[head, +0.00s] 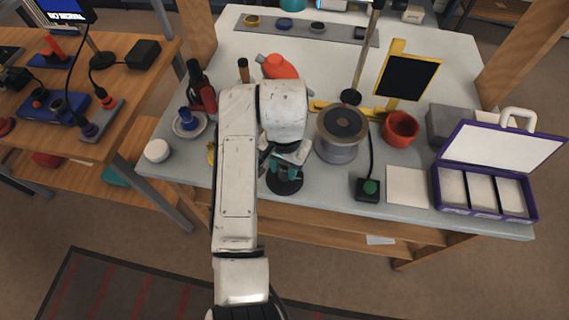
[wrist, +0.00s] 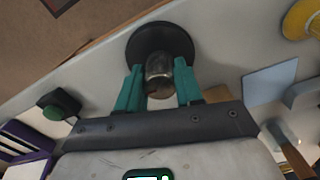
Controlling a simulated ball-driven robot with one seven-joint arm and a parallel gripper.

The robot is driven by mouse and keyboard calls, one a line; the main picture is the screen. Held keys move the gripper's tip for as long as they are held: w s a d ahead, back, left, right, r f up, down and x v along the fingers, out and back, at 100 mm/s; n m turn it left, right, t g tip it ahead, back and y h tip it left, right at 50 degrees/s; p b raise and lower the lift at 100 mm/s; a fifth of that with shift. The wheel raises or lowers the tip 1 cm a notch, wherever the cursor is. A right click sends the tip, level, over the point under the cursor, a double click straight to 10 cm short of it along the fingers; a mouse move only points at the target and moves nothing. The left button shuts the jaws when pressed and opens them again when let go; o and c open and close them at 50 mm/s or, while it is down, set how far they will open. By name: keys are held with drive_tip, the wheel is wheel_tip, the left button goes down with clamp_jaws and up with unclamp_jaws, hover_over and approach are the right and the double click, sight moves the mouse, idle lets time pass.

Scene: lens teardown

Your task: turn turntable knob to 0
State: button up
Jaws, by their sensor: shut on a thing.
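My gripper (head: 285,170) is low over the front of the grey table, at a small round black base (head: 286,187). In the wrist view its teal fingers (wrist: 159,70) are shut on a grey metal knob (wrist: 159,64), which stands on that black base (wrist: 160,38). In the head view the knob is hidden by my gripper. No scale or pointer on the knob is readable. A grey round turntable (head: 339,149) with a dark top stands to the right of my gripper.
A green button box (head: 369,189) with a cable and a white square (head: 407,186) lie to the right. A purple case (head: 486,192) stands open at the far right. An orange bowl (head: 400,129) is behind. My arm hides some of the table.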

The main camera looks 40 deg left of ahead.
drive_tip(key=shift+c, duration=1.1)
drive_tip(key=shift+r+p, duration=0.15)
drive_tip(key=shift+p, duration=0.25)
drive_tip(key=shift+r+n+p, duration=0.15)
drive_tip(key=shift+n+p, duration=0.75)
drive_tip(key=shift+p, duration=0.25)
drive_tip(key=n+p, duration=0.5)
drive_tip(key=shift+w, duration=0.1)
drive_tip(key=n+p, duration=0.2)
drive_tip(key=n, duration=0.3)
drive_tip(key=shift+n+p, duration=1)
drive_tip(key=shift+n, duration=1.9)
drive_tip(key=shift+f, duration=0.2)
